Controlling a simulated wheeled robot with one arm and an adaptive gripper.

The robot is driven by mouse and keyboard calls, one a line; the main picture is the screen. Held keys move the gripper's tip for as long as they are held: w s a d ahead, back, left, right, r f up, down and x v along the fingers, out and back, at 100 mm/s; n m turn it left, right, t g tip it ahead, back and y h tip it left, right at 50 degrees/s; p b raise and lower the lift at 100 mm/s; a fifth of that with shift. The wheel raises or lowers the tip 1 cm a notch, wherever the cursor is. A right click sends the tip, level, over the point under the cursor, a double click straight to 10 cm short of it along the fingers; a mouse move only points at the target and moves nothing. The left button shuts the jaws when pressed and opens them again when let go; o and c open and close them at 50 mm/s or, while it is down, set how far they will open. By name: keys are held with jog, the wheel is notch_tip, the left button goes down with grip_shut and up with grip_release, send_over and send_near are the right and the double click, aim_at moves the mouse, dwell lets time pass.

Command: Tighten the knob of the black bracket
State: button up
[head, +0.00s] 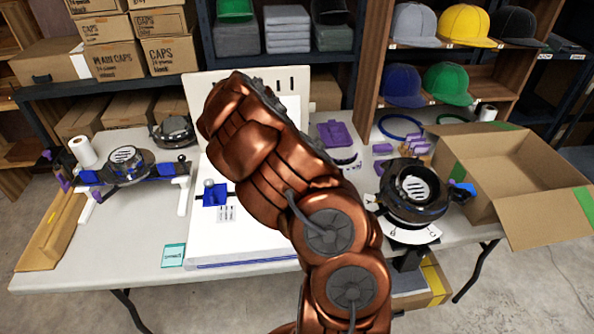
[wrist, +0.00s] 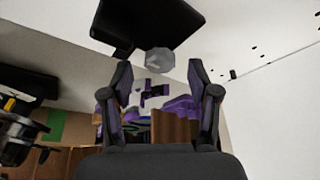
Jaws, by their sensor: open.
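In the wrist view, the black bracket (wrist: 150,20) is a dark plate mounted on a white surface. Its knob (wrist: 160,60) is grey and faceted, just below the bracket's lower edge. My gripper (wrist: 159,72) is open, with one dark finger on each side of the knob in the picture. Gaps show between the knob and both fingertips, and nothing is held. I cannot tell how far beyond the tips the knob lies. In the head view, my copper-coloured arm covers the middle of the white machine, hiding my gripper and the black bracket.
A blue bracket (head: 214,194) sits on the white machine base (head: 240,247), left of my arm. Round black fixtures stand at left (head: 124,163) and right (head: 416,186). An open cardboard box (head: 532,170) is at the right.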

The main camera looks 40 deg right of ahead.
jog(key=v, duration=1.1)
jog(key=shift+s+r, duration=0.1)
jog(key=s+a+r+n+y+p, duration=0.1)
jog(key=s+a+r+n+p, duration=0.15)
jog(key=s+a+r, duration=0.5)
jog(key=s+a+r+n+g+y+p, duration=0.1)
jog(key=s+a+r+n, duration=0.1)
jog(key=s+a+n, duration=0.5)
jog(key=s+a+r+n+y+p, duration=0.2)
jog(key=s+a+n, duration=0.6)
jog(key=s+a, duration=0.7)
jog(key=shift+s+a+g+y, duration=0.3)
jog(key=shift+a+g, duration=0.1)
jog(key=shift+a, duration=0.7)
